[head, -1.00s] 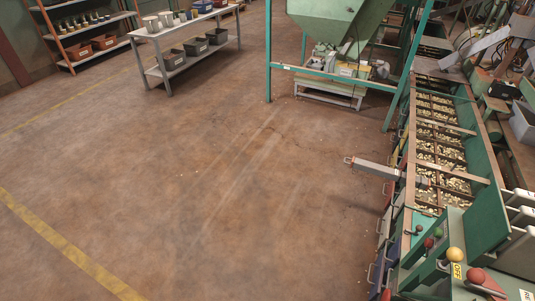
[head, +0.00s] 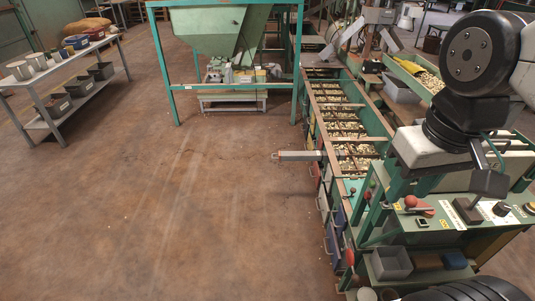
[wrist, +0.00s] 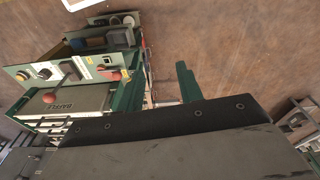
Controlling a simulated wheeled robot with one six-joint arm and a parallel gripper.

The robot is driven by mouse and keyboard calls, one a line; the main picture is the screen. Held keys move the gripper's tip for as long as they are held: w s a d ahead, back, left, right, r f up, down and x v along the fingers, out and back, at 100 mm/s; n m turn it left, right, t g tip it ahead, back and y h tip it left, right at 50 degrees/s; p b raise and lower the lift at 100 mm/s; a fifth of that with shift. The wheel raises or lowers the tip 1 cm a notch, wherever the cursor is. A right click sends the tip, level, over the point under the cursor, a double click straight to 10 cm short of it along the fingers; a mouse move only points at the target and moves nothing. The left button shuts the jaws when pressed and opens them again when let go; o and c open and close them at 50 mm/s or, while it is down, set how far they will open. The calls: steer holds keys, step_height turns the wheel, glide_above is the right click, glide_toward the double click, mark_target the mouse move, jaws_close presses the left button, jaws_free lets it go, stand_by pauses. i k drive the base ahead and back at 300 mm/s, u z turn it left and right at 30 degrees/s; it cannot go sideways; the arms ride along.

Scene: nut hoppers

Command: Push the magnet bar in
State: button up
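The magnet bar (head: 298,156) is a pale grey rectangular bar with a small handle at its left end. In the head view it sticks out level from the left side of the long nut trough (head: 333,120), over the floor. My gripper (wrist: 158,66) shows in the wrist view as two green fingers standing apart beyond a dark plate, with nothing between them. In the head view my arm is at the right, over the control panel, well apart from the bar.
A green hopper stand (head: 176,75) stands behind the bar. A table (head: 63,106) is at the left. The floor left of the bar is clear.

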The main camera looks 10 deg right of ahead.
mark_target(315, 155)
steer(key=i, duration=0.35)
steer(key=u, duration=0.5)
steer(key=k, duration=0.6)
steer(key=u, duration=0.85)
steer(key=i, duration=1.9)
steer(key=z, duration=1)
steer(key=i, duration=0.7)
steer(key=z, duration=0.9)
steer(key=i, duration=0.35)
steer(key=z, duration=0.3)
